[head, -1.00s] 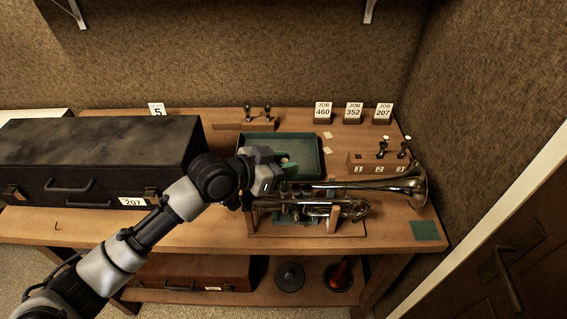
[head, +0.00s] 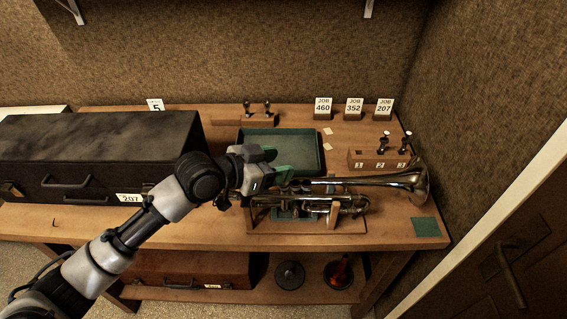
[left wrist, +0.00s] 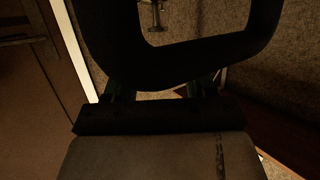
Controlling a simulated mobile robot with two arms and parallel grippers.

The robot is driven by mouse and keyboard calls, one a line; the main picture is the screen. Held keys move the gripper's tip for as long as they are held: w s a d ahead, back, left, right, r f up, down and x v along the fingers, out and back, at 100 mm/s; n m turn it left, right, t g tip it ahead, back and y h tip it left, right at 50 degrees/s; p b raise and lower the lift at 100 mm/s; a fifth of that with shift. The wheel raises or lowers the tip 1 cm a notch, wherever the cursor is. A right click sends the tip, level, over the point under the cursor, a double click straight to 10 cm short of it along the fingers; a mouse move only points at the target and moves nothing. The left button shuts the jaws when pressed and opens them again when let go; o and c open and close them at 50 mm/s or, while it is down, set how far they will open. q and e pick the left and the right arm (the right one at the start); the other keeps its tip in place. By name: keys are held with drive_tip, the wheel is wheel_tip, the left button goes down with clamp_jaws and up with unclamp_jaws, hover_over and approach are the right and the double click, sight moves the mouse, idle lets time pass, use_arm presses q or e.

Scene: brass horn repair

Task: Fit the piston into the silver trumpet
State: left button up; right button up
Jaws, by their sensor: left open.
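The silver trumpet (head: 400,186) lies on a wooden cradle (head: 334,219) near the bench's front, its bell to the right. My left gripper (head: 282,166) is open above the trumpet's left part and the tray's front edge. I see nothing held between its fingers. My left arm hides the trumpet's left end. Two pistons with pale tops (head: 384,141) stand in a wooden block (head: 364,160) marked 1, 2, 3, by the 2 and 3; no piston stands by the 1. The left wrist view is dark and shows neither trumpet nor piston clearly. My right gripper is out of view.
A green-lined tray (head: 318,151) lies behind the trumpet. A rack (head: 226,122) with two dark-topped pieces stands at the back. A large black case (head: 90,150) fills the bench's left. Job cards (head: 353,107) stand at the back right. A green cloth patch (head: 426,227) lies front right.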

use_arm(q)
drive_tip(key=b+v, duration=0.2)
drive_tip(key=v, duration=0.6)
drive_tip(key=shift+w+f, duration=0.1)
drive_tip(key=shift+f, duration=0.05)
drive_tip(key=shift+s+a+r, duration=0.25)
drive_tip(key=shift+a, duration=0.05)
